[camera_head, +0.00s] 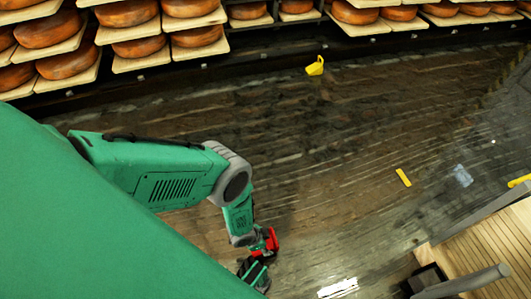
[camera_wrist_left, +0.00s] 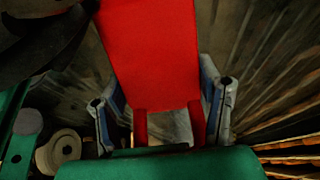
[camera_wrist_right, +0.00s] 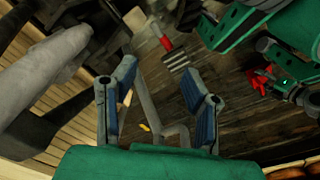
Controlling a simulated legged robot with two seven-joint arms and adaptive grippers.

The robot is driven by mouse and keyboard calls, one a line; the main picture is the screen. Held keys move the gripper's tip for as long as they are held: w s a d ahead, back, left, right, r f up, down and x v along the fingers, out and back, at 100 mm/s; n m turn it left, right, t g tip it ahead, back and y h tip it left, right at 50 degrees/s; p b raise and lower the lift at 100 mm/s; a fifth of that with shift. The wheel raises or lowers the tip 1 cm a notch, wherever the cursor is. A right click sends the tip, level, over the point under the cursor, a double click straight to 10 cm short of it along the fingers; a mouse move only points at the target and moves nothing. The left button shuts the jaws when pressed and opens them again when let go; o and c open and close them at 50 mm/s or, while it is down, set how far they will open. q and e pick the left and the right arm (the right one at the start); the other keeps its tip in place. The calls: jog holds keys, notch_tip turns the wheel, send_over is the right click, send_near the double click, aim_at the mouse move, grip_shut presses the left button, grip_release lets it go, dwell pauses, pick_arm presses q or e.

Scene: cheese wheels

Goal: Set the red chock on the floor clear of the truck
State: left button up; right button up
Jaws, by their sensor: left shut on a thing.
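The red chock (camera_head: 271,240) is held in my left gripper (camera_head: 258,262), low in the middle of the head view, with floor around it. In the left wrist view the chock (camera_wrist_left: 155,50) fills the space between the two fingers of my left gripper (camera_wrist_left: 165,105), which is shut on it. The truck (camera_head: 490,245), with a slatted wooden deck and grey rail, stands at the lower right, apart from the chock in the head view. My right gripper (camera_wrist_right: 157,110) is open and empty in the right wrist view. The chock (camera_wrist_right: 260,79) also shows there, at the right.
Shelves with cheese wheels (camera_head: 130,14) line the back. A yellow object (camera_head: 315,66) lies on the floor near them, and a yellow strip (camera_head: 403,177) lies nearer the truck. The floor (camera_head: 330,140) between is mostly clear.

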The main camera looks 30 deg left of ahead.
pick_arm(q)
jog(key=f, duration=0.1)
jog(key=s+f+b, duration=0.1)
jog(key=d+f+b, duration=0.1)
jog(key=shift+s+f, duration=0.25)
jog(key=shift+f, duration=0.1)
jog(key=shift+c, duration=0.7)
jog(key=shift+w+a+r, duration=0.1)
jog(key=shift+w+r, duration=0.05)
jog(key=o, duration=1.3)
jog(key=shift+a, duration=0.15)
jog(key=o, duration=0.3)
jog(key=shift+r+p, duration=0.35)
jog(key=shift+r, duration=0.05)
jog(key=p+v, duration=0.4)
jog(key=v, duration=0.2)
jog(key=shift+a+r+p, duration=0.2)
jog(key=shift+r+p, duration=0.1)
jog(key=shift+r, duration=0.05)
pick_arm(e)
jog(key=r, duration=0.2)
jog(key=shift+d+r, duration=0.3)
jog(key=shift+d, duration=0.05)
